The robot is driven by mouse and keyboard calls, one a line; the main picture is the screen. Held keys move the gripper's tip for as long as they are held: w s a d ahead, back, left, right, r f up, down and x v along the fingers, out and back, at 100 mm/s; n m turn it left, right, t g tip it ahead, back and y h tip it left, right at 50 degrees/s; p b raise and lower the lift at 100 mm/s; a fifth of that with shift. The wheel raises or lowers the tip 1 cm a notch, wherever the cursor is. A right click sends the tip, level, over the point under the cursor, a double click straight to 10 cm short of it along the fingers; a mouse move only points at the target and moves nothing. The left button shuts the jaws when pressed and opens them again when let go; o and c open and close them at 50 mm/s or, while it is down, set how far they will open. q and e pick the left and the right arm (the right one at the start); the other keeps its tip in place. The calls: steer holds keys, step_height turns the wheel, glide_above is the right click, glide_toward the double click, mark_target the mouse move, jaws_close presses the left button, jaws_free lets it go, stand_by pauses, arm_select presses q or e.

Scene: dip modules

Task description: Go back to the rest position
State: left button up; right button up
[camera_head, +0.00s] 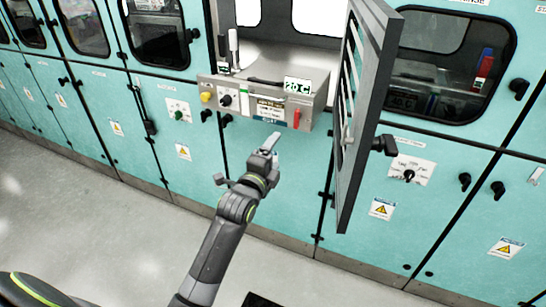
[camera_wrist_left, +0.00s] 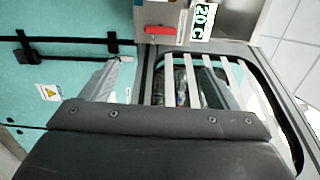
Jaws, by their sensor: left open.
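My left gripper (camera_head: 270,150) is raised in front of the teal cabinets, just below the grey metal module (camera_head: 264,98) that sits in the open bay. In the left wrist view the gripper's two fingers (camera_wrist_left: 160,72) are spread apart with nothing between them. It touches nothing that I can make out. The module carries a "20 C" label (camera_head: 297,86) and a red handle (camera_head: 296,118). The red handle also shows in the left wrist view (camera_wrist_left: 166,30). My right gripper is not in view.
An open grey cabinet door (camera_head: 350,185) stands out just right of the gripper; its slatted frame also shows in the left wrist view (camera_wrist_left: 228,50). Teal cabinet fronts (camera_head: 420,215) with knobs and latches run along the wall. The grey floor (camera_head: 90,220) in front is clear.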

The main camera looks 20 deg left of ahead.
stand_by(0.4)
arm_select(q)
steer(key=s+a+f+n+g+b, duration=0.1)
steer(key=s+f+n+g, duration=0.15)
steer(key=f, duration=0.95)
steer(key=s+a+f+n+g+b, duration=0.1)
steer(key=a+f+n+g, duration=0.15)
steer(key=f, duration=0.85)
steer(key=s+a+f+n+g+y+b, duration=0.1)
steer(key=s+f+n+g, duration=0.1)
steer(key=s+f, duration=0.55)
steer(key=s+a+f+n+g+b, duration=0.1)
steer(key=s+f+n, duration=0.25)
steer(key=f, duration=0.75)
steer(key=s+a+f+n+g+b, duration=0.1)
steer(key=s+f+n+g, duration=0.25)
steer(key=s+f, duration=1.15)
steer(key=s+f+n+g, duration=0.2)
steer(key=s+f, duration=0.2)
steer(key=s, duration=0.8)
steer(key=s+a+f+n+g+b, duration=0.1)
steer(key=s+f+n+g, duration=0.2)
steer(key=s, duration=0.9)
steer(key=shift+s+f+y, duration=0.3)
steer(key=shift+s+f, duration=0.1)
steer(key=shift+f, duration=0.25)
steer(key=shift+c, duration=0.4)
